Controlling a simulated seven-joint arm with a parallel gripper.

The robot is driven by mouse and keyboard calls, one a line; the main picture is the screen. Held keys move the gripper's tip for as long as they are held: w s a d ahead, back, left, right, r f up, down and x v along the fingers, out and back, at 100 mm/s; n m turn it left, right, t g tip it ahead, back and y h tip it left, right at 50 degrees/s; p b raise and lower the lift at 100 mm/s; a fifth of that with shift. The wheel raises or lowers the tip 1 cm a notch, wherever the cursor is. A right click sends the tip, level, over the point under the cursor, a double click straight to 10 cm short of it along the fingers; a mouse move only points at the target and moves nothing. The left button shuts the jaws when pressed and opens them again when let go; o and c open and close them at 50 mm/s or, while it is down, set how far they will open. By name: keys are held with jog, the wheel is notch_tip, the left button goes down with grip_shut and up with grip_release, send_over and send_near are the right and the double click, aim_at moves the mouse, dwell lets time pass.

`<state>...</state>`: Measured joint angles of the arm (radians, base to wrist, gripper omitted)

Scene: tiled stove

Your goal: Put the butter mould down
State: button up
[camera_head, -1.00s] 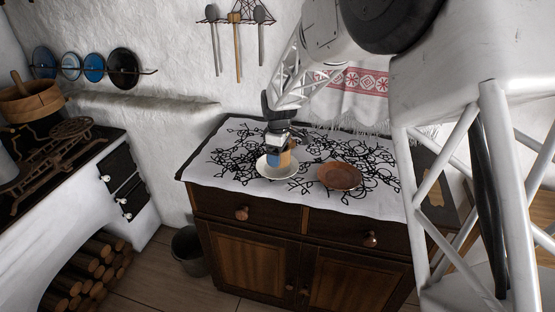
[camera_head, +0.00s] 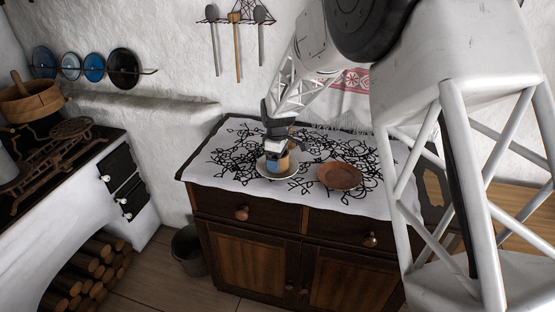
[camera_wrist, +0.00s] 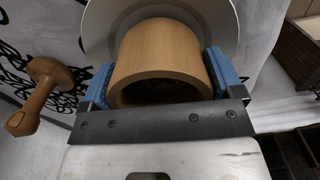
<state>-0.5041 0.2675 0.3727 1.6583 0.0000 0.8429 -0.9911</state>
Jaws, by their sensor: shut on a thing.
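The butter mould is a light wooden, hollow cylinder (camera_wrist: 160,50). In the wrist view it sits between the blue finger pads of my gripper (camera_wrist: 160,76), which is shut on its sides. In the head view my gripper (camera_head: 279,163) points down over a pale plate (camera_head: 262,174) on the cabinet, and the mould (camera_head: 293,163) is mostly hidden behind it. The plate also shows behind the mould in the wrist view (camera_wrist: 101,28). Whether the mould touches the plate, I cannot tell. A wooden knobbed, plunger-like piece (camera_wrist: 42,95) is left of the mould in the wrist view.
A brown dish (camera_head: 340,176) lies right of the plate on the patterned cloth (camera_head: 225,178), which covers the dark wooden cabinet (camera_head: 245,257). The stove (camera_head: 60,190) is at the left. Cloth around the plate and dish is mostly clear.

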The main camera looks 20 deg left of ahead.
jog(key=shift+f, duration=0.2)
jog(key=o, duration=0.8)
notch_tip(320, 180, up, 12)
jog(key=shift+r, duration=0.1)
dwell(0.5)
dwell(0.8)
